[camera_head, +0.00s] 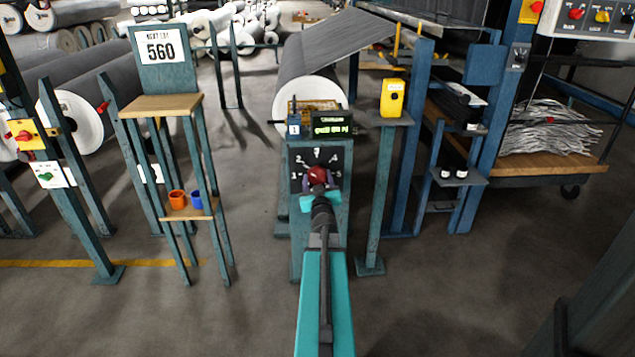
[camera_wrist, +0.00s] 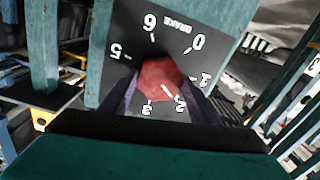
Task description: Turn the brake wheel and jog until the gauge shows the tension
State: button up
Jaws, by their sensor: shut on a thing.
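The brake wheel is a red knob (camera_head: 317,174) on a black dial plate (camera_head: 336,160) marked with numbers, on the teal post ahead. In the wrist view the knob (camera_wrist: 160,76) sits between the two fingers of my gripper (camera_wrist: 162,97), which is shut on it. Its white mark points towards the 2. The gauge is a small dark display (camera_head: 332,127) with green characters above the dial; they are too small to read. A yellow box with a black button (camera_head: 394,98), perhaps the jog control, stands on a post to the right.
A sign (camera_head: 161,48) at the left reads 560. Below it a stand holds an orange cup (camera_head: 177,199) and a blue cup (camera_head: 196,200). A large grey roll (camera_head: 303,82) lies behind the dial post. The floor on both sides of my arm is clear.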

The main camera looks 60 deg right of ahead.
jog(key=shift+n, duration=0.3)
jog(key=o, duration=1.1)
jog(key=shift+c, duration=0.2)
jog(key=p+v, duration=0.2)
jog(key=v, duration=0.4)
jog(key=shift+r, duration=0.1)
jog(key=shift+p, duration=0.5)
